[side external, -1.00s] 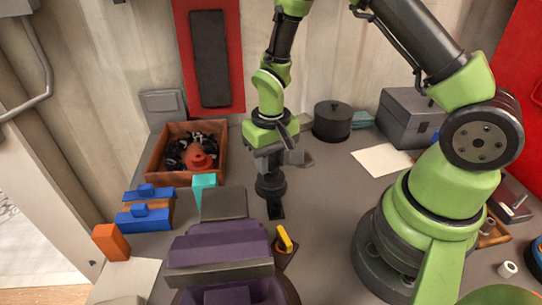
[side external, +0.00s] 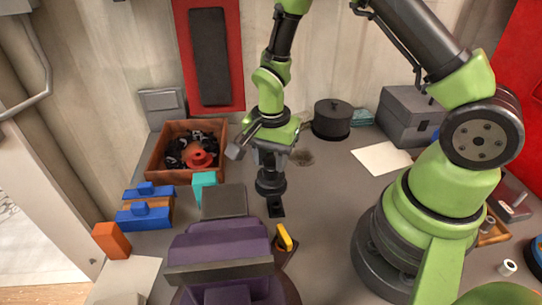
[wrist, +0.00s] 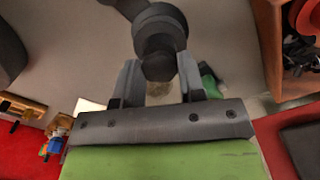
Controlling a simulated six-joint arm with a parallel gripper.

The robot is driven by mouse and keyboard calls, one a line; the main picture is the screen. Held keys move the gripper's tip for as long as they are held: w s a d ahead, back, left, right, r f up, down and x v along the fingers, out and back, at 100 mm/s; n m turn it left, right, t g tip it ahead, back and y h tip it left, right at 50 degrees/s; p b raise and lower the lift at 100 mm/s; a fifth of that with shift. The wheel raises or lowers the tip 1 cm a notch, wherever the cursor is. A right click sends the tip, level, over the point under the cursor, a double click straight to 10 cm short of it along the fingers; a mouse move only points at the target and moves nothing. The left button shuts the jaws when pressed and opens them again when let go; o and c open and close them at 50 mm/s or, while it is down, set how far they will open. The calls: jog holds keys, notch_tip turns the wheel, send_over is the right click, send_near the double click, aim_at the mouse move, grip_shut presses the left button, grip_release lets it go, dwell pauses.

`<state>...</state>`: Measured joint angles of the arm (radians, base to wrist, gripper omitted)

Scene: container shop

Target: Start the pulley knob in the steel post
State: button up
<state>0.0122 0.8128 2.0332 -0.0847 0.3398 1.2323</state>
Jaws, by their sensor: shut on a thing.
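The dark round pulley knob (side external: 270,184) is between the jaws of my gripper (side external: 270,165) in the side view. It stands low, just above or on a black base plate (side external: 276,208) on the bench. The wrist view shows the knob (wrist: 161,48) between the two grey fingers of my gripper (wrist: 158,75), which is shut on it. I cannot make out the steel post; the knob and gripper may hide it. I cannot tell whether the knob touches the post.
A brown crate (side external: 155,163) with dark parts and a red piece (side external: 198,158) stands left. A teal block (side external: 203,180), grey box (side external: 223,200), yellow-handled item (side external: 284,237) and purple padded object (side external: 220,243) are nearby. A black pot (side external: 332,120) stands behind right.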

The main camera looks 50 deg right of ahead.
jog(key=m, duration=0.5)
jog(key=o, duration=1)
jog(key=shift+r, duration=0.1)
jog(key=shift+r, duration=2.9)
